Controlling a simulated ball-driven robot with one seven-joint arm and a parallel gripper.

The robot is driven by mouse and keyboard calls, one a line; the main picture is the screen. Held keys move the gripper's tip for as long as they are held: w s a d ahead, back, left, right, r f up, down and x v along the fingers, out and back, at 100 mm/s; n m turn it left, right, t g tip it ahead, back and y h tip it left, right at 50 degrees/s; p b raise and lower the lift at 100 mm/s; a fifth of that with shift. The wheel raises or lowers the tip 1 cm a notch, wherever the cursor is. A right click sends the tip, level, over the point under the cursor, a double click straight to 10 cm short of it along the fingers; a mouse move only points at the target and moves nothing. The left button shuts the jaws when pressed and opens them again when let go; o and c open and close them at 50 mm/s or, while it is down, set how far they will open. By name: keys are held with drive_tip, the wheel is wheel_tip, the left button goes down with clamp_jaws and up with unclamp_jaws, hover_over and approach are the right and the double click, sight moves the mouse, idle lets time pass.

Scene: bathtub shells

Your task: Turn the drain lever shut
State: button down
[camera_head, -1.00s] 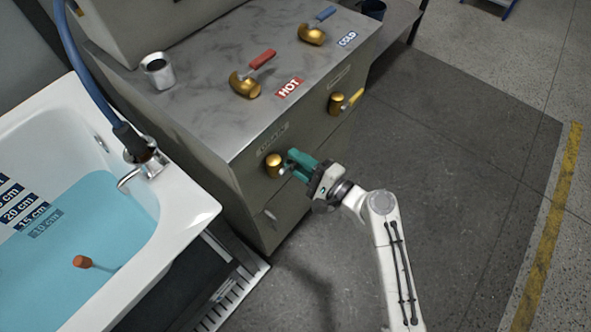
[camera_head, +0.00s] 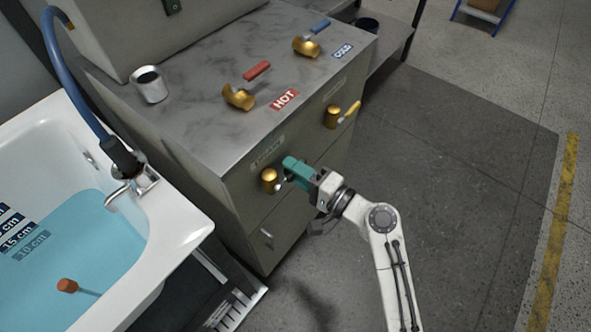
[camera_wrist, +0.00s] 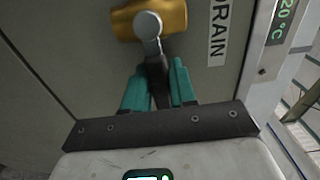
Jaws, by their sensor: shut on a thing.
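The drain valve (camera_head: 269,182) is a brass body on the front of the grey cabinet, low at its left end. It also shows at the top of the wrist view (camera_wrist: 172,19), beside a label reading DRAIN (camera_wrist: 218,32). Its dark lever (camera_wrist: 157,78) hangs from a round grey pivot, at a steep angle to the brass body in the wrist view. My gripper (camera_head: 292,171) has teal fingers, shut on the lever. In the wrist view the fingers (camera_wrist: 159,87) stand on either side of it. Fingers hide much of the lever in the head view.
A white tub (camera_head: 180,232) with blue water (camera_head: 85,240) and a floating orange-topped stick (camera_head: 67,286) stands left. On the cabinet top (camera_head: 200,125) are a metal cup (camera_head: 149,86), red HOT lever (camera_head: 257,71) and blue COLD lever (camera_head: 320,26). Floor right is clear.

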drive_tip(key=c, duration=1)
unclamp_jaws()
drive_tip(key=v, duration=1)
drive_tip(key=shift+s+d, duration=0.25)
drive_tip(key=shift+d, duration=0.05)
